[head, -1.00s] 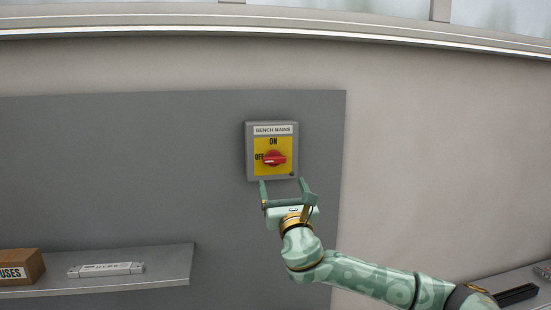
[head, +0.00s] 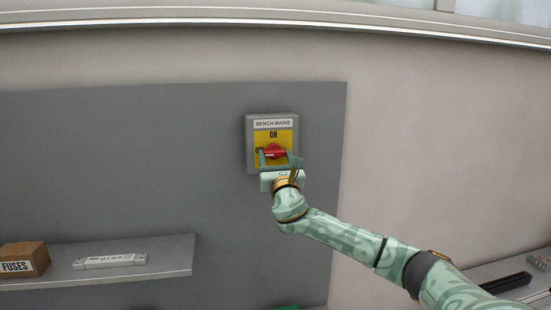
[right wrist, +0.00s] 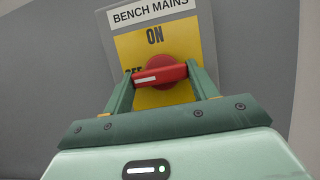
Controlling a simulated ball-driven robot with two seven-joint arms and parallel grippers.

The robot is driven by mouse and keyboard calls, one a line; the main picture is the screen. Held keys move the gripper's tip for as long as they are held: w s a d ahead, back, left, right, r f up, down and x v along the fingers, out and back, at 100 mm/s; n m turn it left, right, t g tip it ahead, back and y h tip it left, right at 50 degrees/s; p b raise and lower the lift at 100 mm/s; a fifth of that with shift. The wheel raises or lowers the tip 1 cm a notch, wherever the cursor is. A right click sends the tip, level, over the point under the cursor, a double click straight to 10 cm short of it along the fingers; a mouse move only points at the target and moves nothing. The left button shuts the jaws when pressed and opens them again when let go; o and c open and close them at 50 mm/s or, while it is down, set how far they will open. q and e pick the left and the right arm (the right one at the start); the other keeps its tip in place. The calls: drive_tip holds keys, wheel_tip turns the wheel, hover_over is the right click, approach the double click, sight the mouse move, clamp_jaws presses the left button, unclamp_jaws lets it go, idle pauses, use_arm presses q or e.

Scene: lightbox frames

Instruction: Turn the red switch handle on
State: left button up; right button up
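The red switch handle (head: 275,151) sits on the yellow plate of a grey switch box (head: 250,150) labelled BENCH MAINS. In the right wrist view the handle (right wrist: 162,74) lies nearly level, its white-marked end pointing left to OFF; ON is printed above it. My right gripper (head: 280,158) is at the box, coming from below. Its fingers are open, one on each side of the handle, near its two ends. Whether they touch it I cannot tell. The gripper partly covers the lower plate in the head view. My left gripper is out of view.
The box hangs on a grey wall panel (head: 120,170) with clear room around it. At the lower left a shelf (head: 170,265) bears a FUSES carton (head: 22,262) and a pale flat bar (head: 110,260). Dark items lie on a surface at the lower right.

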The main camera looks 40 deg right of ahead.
drive_tip(key=shift+m, duration=0.5)
drive_tip(key=m+g+h, duration=0.1)
drive_tip(key=m, duration=0.1)
drive_tip(key=m+g+h+b, duration=0.1)
drive_tip(key=m, duration=0.2)
drive_tip(key=m+g+h+b, duration=0.1)
drive_tip(key=m, duration=0.2)
drive_tip(key=shift+w+a+h, duration=0.1)
drive_tip(key=shift+a+h, duration=0.05)
drive_tip(key=shift+h, duration=0.15)
drive_tip(key=m+g, duration=0.1)
drive_tip(key=m, duration=0.2)
drive_tip(key=shift+r+m+g, duration=0.15)
drive_tip(key=shift+m+g, duration=0.25)
drive_tip(key=m+g, duration=0.1)
drive_tip(key=m, duration=0.1)
drive_tip(key=m+g, duration=0.1)
drive_tip(key=m, duration=0.2)
drive_tip(key=shift+a+r+h+p, duration=0.1)
drive_tip(key=shift+r+h+p, duration=0.1)
drive_tip(key=shift+h+p, duration=0.15)
drive_tip(key=m+g+p, duration=0.1)
drive_tip(key=m, duration=0.2)
drive_tip(key=shift+r, duration=0.1)
drive_tip(key=shift+m+y+p, duration=0.55)
drive_tip(key=shift+m, duration=0.15)
drive_tip(key=shift+g, duration=0.3)
